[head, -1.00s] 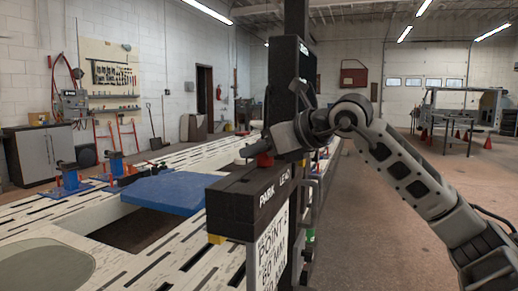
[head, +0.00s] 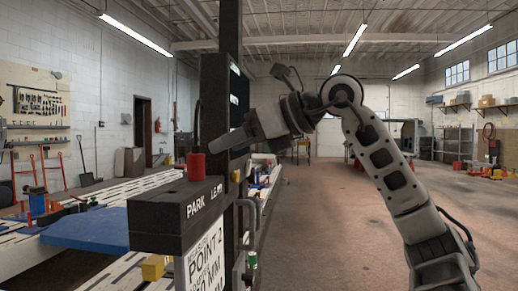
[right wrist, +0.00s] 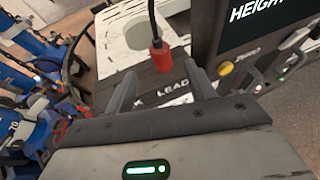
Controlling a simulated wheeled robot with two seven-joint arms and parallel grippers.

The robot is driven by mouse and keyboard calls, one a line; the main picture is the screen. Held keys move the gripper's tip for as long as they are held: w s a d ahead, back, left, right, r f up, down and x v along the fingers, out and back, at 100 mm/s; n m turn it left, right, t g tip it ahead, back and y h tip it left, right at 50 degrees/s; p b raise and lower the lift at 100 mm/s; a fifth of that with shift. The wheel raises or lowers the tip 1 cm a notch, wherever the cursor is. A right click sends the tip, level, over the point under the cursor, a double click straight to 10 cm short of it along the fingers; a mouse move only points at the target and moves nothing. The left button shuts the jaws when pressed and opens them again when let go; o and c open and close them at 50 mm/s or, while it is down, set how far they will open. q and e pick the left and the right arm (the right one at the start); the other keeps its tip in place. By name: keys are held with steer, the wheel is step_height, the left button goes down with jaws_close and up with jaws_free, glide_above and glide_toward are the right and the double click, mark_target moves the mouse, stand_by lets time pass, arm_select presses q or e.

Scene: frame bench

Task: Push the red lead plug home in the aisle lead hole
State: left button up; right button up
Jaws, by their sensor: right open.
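The red lead plug (head: 196,166) stands upright on top of the black block (head: 158,222) marked PARK and LEAD, with a dark cable rising from it. My right gripper (head: 213,146) is just right of the plug's top in the head view, with its fingers pointing left. In the right wrist view the plug (right wrist: 161,58) shows just beyond and between the two spread fingers (right wrist: 163,78), which do not grip it. The hole under the plug is hidden, so I cannot tell how deep it sits. My left gripper is out of view.
A dark upright post (head: 229,80) and a display unit (right wrist: 260,25) stand close beside the plug. A yellow knob (right wrist: 225,68) is near the right finger in the wrist view. A blue pad (head: 88,229) lies on the slotted bench. Open floor (head: 320,215) is at right.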

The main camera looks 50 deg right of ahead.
steer(key=shift+b+v, duration=0.3)
steer(key=shift+v, duration=2.3)
